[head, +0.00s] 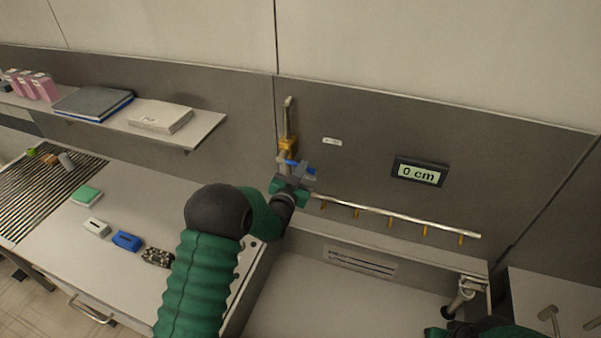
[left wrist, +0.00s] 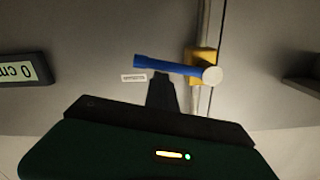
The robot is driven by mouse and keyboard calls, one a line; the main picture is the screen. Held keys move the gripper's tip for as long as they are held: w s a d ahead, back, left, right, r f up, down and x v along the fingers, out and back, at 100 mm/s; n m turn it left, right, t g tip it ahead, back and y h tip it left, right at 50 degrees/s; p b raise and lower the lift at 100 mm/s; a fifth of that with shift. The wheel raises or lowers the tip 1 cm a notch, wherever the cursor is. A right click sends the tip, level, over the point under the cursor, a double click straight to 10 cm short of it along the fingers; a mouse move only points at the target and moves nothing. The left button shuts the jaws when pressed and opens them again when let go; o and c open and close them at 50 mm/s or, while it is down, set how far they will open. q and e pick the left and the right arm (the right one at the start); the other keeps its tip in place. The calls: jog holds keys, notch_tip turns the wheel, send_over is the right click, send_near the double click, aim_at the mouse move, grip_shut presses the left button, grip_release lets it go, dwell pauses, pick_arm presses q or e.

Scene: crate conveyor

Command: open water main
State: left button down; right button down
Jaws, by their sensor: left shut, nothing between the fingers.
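The water main valve is a brass body (head: 287,143) on an upright metal pipe (head: 288,115) on the back wall. Its blue lever (left wrist: 168,65) points sideways, across the pipe, in the left wrist view, which is upside down. A little blue (head: 291,163) shows in the head view, mostly hidden by my gripper. My left gripper (head: 304,172) is shut and empty, close to the lever. In the left wrist view its fingertips (left wrist: 161,78) lie against or just beside the lever's middle; I cannot tell if they touch. My right arm's green and black end (head: 485,328) shows only partly.
A wall display (head: 419,172) reads 0 cm. A horizontal pipe (head: 400,214) with several brass nozzles runs above the basin (head: 340,300). A shelf (head: 205,128) with books juts out at left.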

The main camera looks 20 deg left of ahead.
pick_arm(q)
jog(key=a+f+m+b, duration=0.5)
jog(key=m+b, duration=1)
jog(key=b, duration=0.8)
notch_tip(320, 180, down, 3)
jog(key=shift+a+r+t+y, duration=0.1)
jog(key=shift+a+t+y, duration=0.2)
jog(key=shift+a+y, duration=0.1)
jog(key=shift+w, duration=0.1)
